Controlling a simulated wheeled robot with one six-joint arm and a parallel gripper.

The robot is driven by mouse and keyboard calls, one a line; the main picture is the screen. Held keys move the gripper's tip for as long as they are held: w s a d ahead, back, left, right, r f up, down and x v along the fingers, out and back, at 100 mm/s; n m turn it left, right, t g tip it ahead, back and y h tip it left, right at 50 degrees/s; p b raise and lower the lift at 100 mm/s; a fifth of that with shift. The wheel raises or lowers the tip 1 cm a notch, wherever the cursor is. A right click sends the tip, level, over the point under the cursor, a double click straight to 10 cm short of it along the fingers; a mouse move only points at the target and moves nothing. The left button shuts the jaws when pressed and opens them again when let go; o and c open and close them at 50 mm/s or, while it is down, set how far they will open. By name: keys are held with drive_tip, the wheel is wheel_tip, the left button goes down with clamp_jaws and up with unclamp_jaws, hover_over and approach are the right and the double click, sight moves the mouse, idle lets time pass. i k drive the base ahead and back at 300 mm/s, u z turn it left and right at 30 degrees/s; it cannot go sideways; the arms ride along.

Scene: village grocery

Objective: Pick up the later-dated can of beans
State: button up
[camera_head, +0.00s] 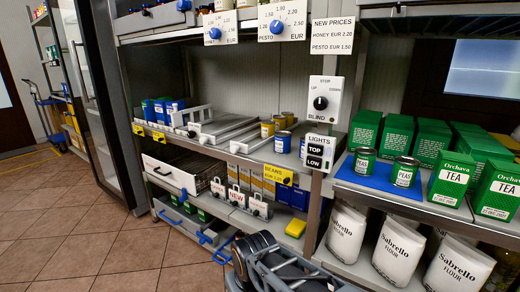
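Several small cans stand at the right front of the middle shelf. One is a yellow can (267,130); another yellow-sided can (280,122) is just behind it. A blue can (283,143) stands at the front edge. No date can be read on any of them, and I cannot tell which hold beans. A yellow price tag reading BEANS (272,173) hangs below this shelf. Dark jointed parts at the bottom middle seem to be mine. I cannot make out the fingertips of my gripper or anything held; the parts are apart from the cans.
Two green PEAS cans (363,161) (404,173) stand on a blue mat (372,182) at right, beside TEA boxes (452,179). FLOUR bags (345,232) stand below. A BLIND knob panel (322,104) and LIGHTS switch (319,152) flank the cans. Tiled floor (80,235) is clear at left.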

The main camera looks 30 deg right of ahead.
sight(282, 138)
drive_tip(key=u, duration=0.85)
drive_tip(key=i, duration=1.1)
drive_tip(key=z, duration=0.15)
